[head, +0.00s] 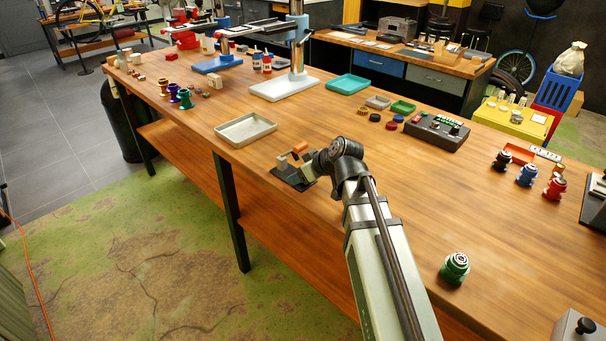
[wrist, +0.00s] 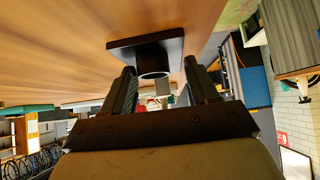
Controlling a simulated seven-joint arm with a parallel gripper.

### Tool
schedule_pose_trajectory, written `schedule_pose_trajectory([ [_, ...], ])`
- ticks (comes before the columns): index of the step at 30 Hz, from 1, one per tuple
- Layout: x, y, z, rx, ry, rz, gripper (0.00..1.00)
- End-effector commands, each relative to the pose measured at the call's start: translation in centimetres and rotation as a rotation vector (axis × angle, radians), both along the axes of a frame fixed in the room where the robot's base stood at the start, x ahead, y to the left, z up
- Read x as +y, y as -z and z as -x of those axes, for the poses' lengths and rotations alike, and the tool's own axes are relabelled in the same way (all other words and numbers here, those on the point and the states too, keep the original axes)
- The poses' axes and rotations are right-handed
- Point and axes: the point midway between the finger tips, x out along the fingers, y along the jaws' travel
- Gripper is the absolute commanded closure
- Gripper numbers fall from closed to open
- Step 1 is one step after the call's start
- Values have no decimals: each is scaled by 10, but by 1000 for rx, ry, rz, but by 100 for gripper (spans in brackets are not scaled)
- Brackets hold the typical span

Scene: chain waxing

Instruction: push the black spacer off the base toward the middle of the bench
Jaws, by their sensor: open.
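A flat black base (head: 288,181) lies near the bench's front edge in the head view, partly covered by my wrist. In the wrist view the same base (wrist: 118,46) appears as a dark plate. A black ring-shaped spacer (wrist: 154,58), with a light opening, sits against the plate's face. My gripper (wrist: 160,68) is open, its two dark fingers apart, with the spacer seen between and beyond the fingertips. I cannot tell whether a finger touches it. In the head view my gripper (head: 300,172) is over the base, and I cannot make out the spacer there.
A small orange block (head: 299,148) shows just behind my gripper. A beige tray (head: 246,129) lies to the left. A black control box (head: 437,130) and small dishes stand behind. A green spool (head: 455,268) stands at right. The middle of the bench (head: 420,185) is clear.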

Motion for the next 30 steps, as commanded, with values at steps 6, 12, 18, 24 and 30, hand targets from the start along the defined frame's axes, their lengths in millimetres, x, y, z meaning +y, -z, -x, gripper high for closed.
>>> schedule_pose_trajectory([
  [6,0,0,0,0,0,0,57],
  [12,0,0,0,0,0,0,76],
  [18,0,0,0,0,0,0,87],
  [24,-5,0,-6,0,1,0,87],
  [30,-17,0,-19,0,2,0,87],
])
